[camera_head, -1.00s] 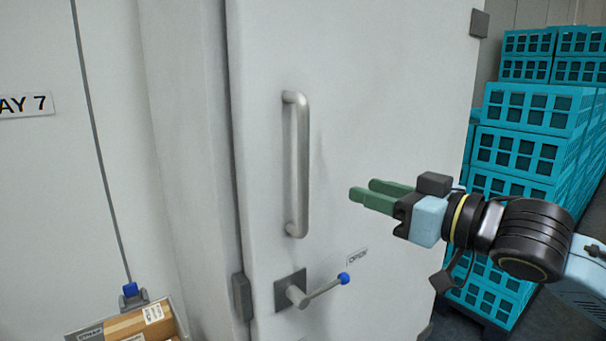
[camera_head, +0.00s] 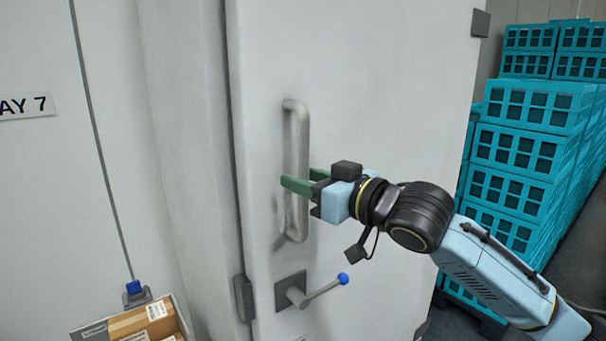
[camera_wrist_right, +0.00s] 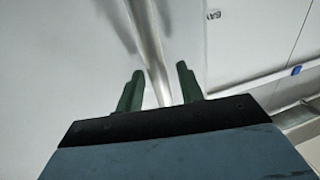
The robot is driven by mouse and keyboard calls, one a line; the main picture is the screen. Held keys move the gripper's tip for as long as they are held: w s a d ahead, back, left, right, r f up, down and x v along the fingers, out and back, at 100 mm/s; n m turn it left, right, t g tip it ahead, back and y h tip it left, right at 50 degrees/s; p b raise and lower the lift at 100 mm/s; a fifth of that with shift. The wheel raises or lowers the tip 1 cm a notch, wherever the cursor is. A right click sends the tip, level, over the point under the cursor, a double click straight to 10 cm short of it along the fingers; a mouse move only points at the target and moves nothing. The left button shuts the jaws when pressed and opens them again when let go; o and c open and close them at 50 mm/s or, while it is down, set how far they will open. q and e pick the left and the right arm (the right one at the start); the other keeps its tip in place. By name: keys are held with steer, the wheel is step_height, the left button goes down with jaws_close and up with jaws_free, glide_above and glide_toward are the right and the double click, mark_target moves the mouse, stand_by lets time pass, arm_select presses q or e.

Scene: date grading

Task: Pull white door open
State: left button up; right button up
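The white door (camera_head: 370,90) fills the middle of the head view and stands in its frame. A vertical grey bar handle (camera_head: 298,130) is fixed to it. Below it is a lever latch (camera_head: 318,293) with a blue knob. My right gripper (camera_head: 300,180) is at the lower half of the bar, its green fingers on either side of it. In the right wrist view the fingers (camera_wrist_right: 158,88) are apart, with the bar (camera_wrist_right: 148,45) running between them and a gap on both sides. My left gripper is not in view.
Stacked teal crates (camera_head: 530,140) stand right of the door. A cardboard box (camera_head: 140,322) sits in a bin at the lower left. A wall sign (camera_head: 25,106) reads "AY 7". A blue-topped fitting (camera_head: 134,290) is on the left wall.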

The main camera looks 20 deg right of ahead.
steer(key=shift+w+a, duration=0.25)
steer(key=shift+w, duration=0.05)
steer(key=shift+c, duration=0.3)
jaws_close()
steer(key=shift+d, duration=0.1)
